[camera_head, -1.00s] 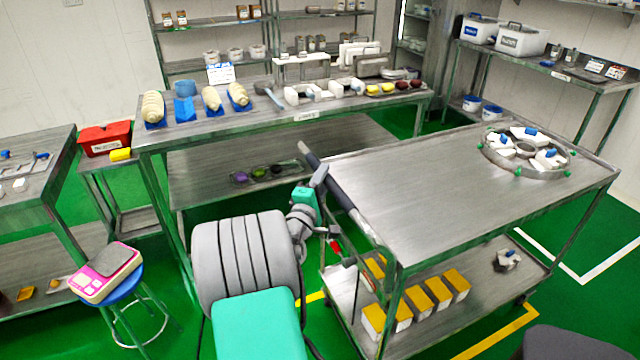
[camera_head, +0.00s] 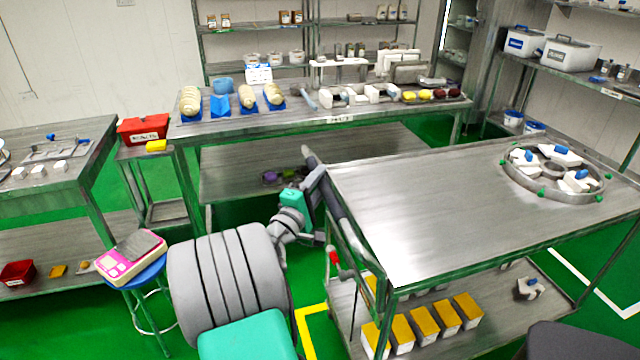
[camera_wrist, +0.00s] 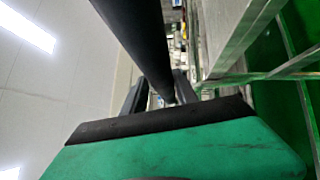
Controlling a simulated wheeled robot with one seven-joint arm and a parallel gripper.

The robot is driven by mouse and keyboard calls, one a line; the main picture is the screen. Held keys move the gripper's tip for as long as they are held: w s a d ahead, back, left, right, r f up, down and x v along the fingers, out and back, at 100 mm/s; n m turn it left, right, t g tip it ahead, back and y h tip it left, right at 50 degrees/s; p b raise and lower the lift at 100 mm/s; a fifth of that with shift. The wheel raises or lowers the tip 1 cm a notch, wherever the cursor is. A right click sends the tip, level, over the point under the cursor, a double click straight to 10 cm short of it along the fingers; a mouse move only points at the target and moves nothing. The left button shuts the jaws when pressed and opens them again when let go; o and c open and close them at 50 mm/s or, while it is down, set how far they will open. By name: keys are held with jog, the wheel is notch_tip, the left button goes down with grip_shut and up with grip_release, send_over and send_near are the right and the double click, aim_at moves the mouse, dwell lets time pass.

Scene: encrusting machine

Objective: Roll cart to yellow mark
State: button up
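The steel cart (camera_head: 430,200) stands at the right, with a dark bar handle (camera_head: 335,200) along its left end. My gripper (camera_head: 316,182) is at the upper part of this handle. In the wrist view the dark bar (camera_wrist: 140,35) runs between my gripper's two fingers (camera_wrist: 160,92), which look closed around it; the contact itself is partly hidden. A yellow floor mark (camera_head: 304,325) shows as a corner just left of the cart's near legs, partly hidden by my arm and the cart. The rest of the marking is out of view.
A long steel table (camera_head: 240,125) stands behind the cart, close to its far left corner. A blue stool (camera_head: 145,275) with a pink scale (camera_head: 130,257) is at left. The cart carries a ring fixture (camera_head: 512,180) and several yellow-topped blocks (camera_head: 425,322). Green floor is open at right.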

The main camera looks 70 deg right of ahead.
jog(key=o, duration=0.4)
jog(key=shift+r, duration=0.3)
jog(key=shift+f, duration=0.15)
jog(key=shift+a, duration=0.1)
jog(key=shift+w+a+f, duration=0.1)
jog(key=shift+a+f, duration=0.1)
jog(key=shift+a, duration=0.15)
jog(key=a+b, duration=0.1)
jog(key=a, duration=0.6)
jog(key=shift+w+f, duration=0.2)
jog(key=shift+f, duration=0.15)
jog(key=shift+c, duration=0.3)
